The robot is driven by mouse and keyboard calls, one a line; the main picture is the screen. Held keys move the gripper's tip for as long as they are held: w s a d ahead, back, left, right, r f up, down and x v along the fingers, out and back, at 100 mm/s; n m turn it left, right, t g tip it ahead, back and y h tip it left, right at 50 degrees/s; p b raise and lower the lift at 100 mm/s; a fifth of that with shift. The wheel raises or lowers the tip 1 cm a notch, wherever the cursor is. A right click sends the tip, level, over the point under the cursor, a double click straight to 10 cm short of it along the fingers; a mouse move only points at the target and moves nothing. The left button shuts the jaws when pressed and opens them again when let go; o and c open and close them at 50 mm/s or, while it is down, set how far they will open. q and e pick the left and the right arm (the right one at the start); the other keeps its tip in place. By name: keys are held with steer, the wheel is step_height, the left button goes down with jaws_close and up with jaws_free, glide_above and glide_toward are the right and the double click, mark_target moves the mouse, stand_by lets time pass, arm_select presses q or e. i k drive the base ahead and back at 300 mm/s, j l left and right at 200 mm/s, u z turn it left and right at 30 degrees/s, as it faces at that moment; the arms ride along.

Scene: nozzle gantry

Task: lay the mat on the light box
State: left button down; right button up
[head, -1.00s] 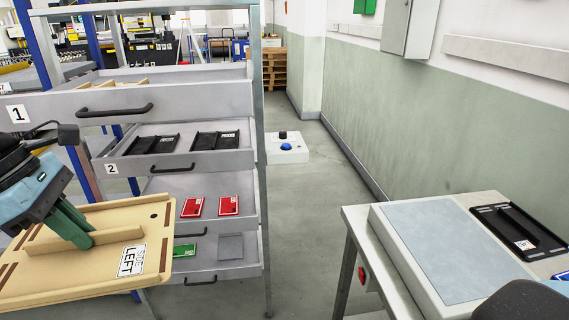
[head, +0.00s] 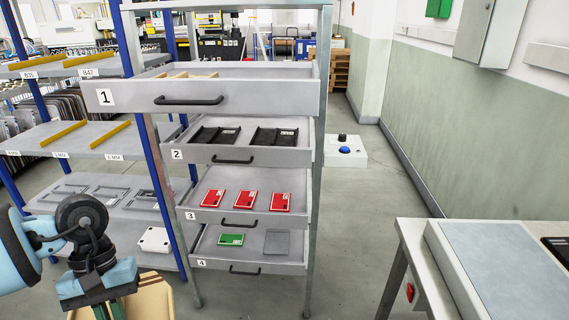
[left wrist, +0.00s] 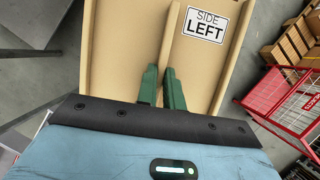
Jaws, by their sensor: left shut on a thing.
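The light box (head: 498,270), a white box with a pale blue top, sits on the table at the lower right of the head view; its top is bare where visible. A flat grey square (head: 277,243), possibly the mat, lies in drawer 4, right of a green card (head: 231,240). My left gripper (head: 108,308) is at the lower left, shut on the rib of a tan board (head: 155,302). In the left wrist view its green fingers (left wrist: 161,88) close on the rib of the board (left wrist: 125,45), labelled SIDE LEFT. My right gripper is out of view.
The rack's numbered drawers stand pulled out: dark trays (head: 214,135) in drawer 2, red cards (head: 247,200) in drawer 3. A dark tray (head: 558,248) lies beside the light box. Floor between rack and table (head: 350,240) is clear. A white box with a blue button (head: 345,150) stands behind.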

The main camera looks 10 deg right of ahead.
mark_target(514, 269)
steer(key=z, duration=3.25)
steer(key=j+z, duration=0.15)
steer(key=z, duration=0.15)
steer(key=k+j, duration=0.2)
steer(key=j, duration=0.15)
steer(key=k+j, duration=0.15)
steer(key=j, duration=0.15)
